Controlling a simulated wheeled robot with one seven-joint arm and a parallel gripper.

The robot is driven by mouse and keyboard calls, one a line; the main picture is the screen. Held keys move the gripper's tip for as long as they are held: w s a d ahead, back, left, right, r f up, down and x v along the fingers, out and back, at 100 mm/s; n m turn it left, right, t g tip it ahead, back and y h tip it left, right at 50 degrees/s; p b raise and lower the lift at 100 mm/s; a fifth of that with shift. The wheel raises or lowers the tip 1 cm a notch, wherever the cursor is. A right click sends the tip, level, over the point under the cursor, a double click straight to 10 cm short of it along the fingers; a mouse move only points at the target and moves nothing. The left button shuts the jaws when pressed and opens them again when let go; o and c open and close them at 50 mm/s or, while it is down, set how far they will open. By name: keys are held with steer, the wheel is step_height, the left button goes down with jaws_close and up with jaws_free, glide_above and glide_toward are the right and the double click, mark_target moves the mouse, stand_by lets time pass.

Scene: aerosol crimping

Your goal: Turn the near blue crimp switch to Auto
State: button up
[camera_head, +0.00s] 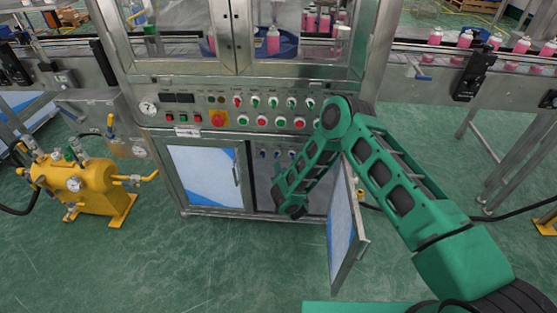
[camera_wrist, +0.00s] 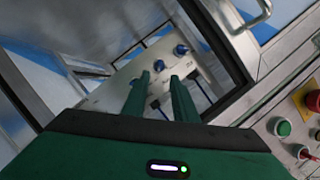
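Inside the open lower cabinet is a pale panel (camera_wrist: 122,86) with small blue switches. In the wrist view one blue switch (camera_wrist: 181,50) stands beyond my right fingertip, and another (camera_wrist: 160,64) shows just beyond the gap between the fingers. Blue is also visible at the left fingertip, partly hidden by it. In the head view small blue switches (camera_head: 262,154) show in a row at the cabinet's top. My gripper (camera_wrist: 159,78) has its two green fingers apart, pointing at the panel, with nothing clearly held. Whether a finger touches a switch cannot be told. Switch labels are too small to read.
The open cabinet door (camera_head: 345,225) stands out to the right of my forearm. A closed door (camera_head: 203,175) is on the left. Above is a control panel with several buttons and a red emergency stop (camera_head: 218,119). A yellow tank (camera_head: 85,185) stands at left.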

mark_target(277, 157)
steer(key=x, duration=0.9)
steer(key=shift+w+d+r, duration=0.1)
steer(key=shift+w+d, duration=0.05)
steer(key=shift+w, duration=0.15)
jaws_close()
